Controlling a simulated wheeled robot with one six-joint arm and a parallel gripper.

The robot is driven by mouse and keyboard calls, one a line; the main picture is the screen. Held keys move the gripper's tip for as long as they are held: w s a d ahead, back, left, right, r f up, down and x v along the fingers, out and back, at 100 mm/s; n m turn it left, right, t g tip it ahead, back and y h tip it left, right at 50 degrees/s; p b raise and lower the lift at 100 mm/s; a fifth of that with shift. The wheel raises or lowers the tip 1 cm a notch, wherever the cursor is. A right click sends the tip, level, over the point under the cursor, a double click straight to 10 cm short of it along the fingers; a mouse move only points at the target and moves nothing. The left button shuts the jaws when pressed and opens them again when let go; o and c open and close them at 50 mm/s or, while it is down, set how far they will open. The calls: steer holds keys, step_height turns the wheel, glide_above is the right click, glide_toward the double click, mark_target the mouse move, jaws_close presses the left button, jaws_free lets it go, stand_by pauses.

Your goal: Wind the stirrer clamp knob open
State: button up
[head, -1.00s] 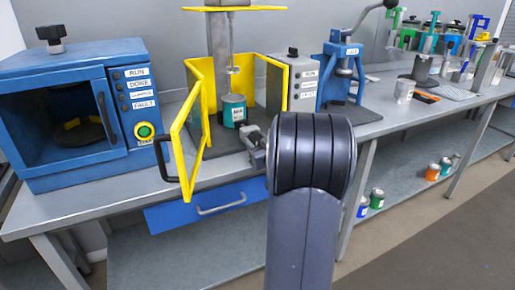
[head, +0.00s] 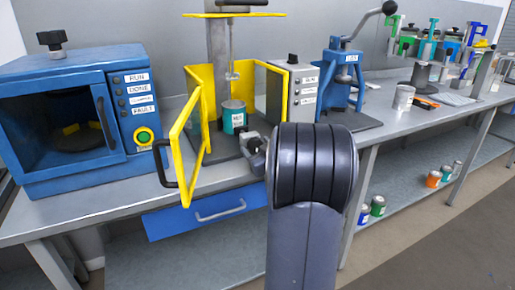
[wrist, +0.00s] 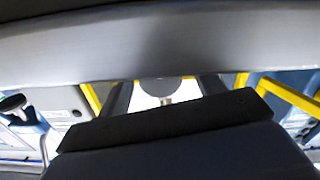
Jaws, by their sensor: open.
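The stirrer (head: 220,45) stands mid-bench, a grey column with a yellow top plate and yellow-framed guard panels. The front-left guard door (head: 186,140) is swung open. A thin shaft hangs above a teal can (head: 233,117) on its base. I cannot pick out the clamp knob with certainty in either view. My gripper (head: 256,152) is at the front right of the can, apart from it and mostly hidden by my arm. In the wrist view my gripper (wrist: 165,95) is open, with a grey rounded shape beyond its dark fingers; I cannot tell what that is.
A blue cabinet (head: 75,115) with a black knob on top stands at left. A grey control box (head: 300,90) and a blue lever press (head: 340,78) stand at right. A blue drawer (head: 205,207) is below the bench edge. Bare benchtop shows at front left.

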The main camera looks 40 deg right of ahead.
steer(key=v, duration=1)
steer(key=shift+s, duration=0.4)
steer(key=shift+w, duration=0.1)
steer(key=x, duration=1.1)
steer(key=shift+r+p, duration=0.15)
steer(key=shift+p, duration=0.2)
steer(key=shift+a+m+p, duration=0.1)
steer(key=shift+m+p, duration=0.45)
steer(key=shift+m, duration=0.65)
